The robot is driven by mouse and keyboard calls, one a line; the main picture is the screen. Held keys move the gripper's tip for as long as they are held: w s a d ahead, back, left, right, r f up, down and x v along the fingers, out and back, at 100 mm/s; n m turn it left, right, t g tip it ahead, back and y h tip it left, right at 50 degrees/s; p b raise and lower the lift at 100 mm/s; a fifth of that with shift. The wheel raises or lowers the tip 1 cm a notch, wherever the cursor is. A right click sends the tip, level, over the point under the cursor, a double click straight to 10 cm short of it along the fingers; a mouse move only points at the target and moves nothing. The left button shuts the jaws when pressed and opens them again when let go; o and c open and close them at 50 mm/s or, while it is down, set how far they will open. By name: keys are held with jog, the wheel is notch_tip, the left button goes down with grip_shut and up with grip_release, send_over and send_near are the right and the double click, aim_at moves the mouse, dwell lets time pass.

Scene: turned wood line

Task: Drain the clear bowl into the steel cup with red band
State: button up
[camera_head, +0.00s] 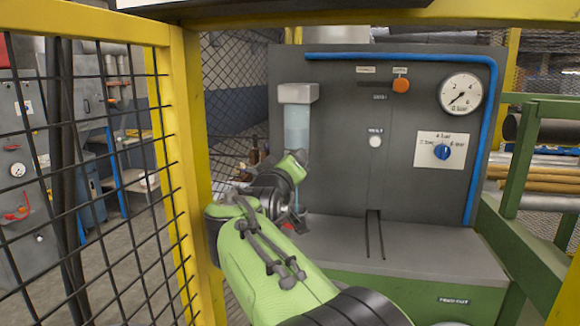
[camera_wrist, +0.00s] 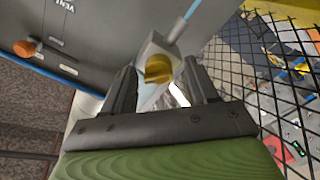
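The clear bowl (camera_head: 297,128) hangs upright under a grey head (camera_head: 298,93) on the panel in the head view. It looks pale blue; its lower end is hidden by my arm. In the wrist view, a yellow knob (camera_wrist: 158,69) on a grey fitting (camera_wrist: 154,50) shows between the fingers of my gripper (camera_wrist: 159,68). The fingers stand apart, with gaps beside the knob. A thin blue tube (camera_wrist: 188,12) runs from the fitting. A small red patch (camera_head: 287,227) shows below my wrist in the head view; I cannot tell whether it belongs to the steel cup.
The grey panel carries an orange knob (camera_head: 401,85), a pressure gauge (camera_head: 461,94) and a blue selector knob (camera_head: 442,152). A yellow post and black mesh fence (camera_head: 110,190) stand close on the left. The grey bench top (camera_head: 430,258) right of my arm is clear.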

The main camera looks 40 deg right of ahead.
jog(key=shift+r, duration=0.1)
jog(key=p+v, duration=0.1)
jog(key=v, duration=1.4)
jog(key=shift+s+a, duration=0.25)
jog(key=shift+s, duration=0.05)
jog(key=s+f+g+y, duration=0.2)
jog(key=s+f+y, duration=0.3)
jog(key=f, duration=0.6)
jog(key=s+a+f+g+y, duration=0.4)
jog(key=s+a+f+y, duration=0.5)
jog(key=s+f, duration=0.35)
notch_tip(320, 180, up, 15)
jog(key=a+p, duration=0.1)
jog(key=p, duration=1.4)
jog(key=shift+n+h+p, duration=0.3)
jog(key=shift+n+p, duration=0.05)
jog(key=shift+n, duration=0.05)
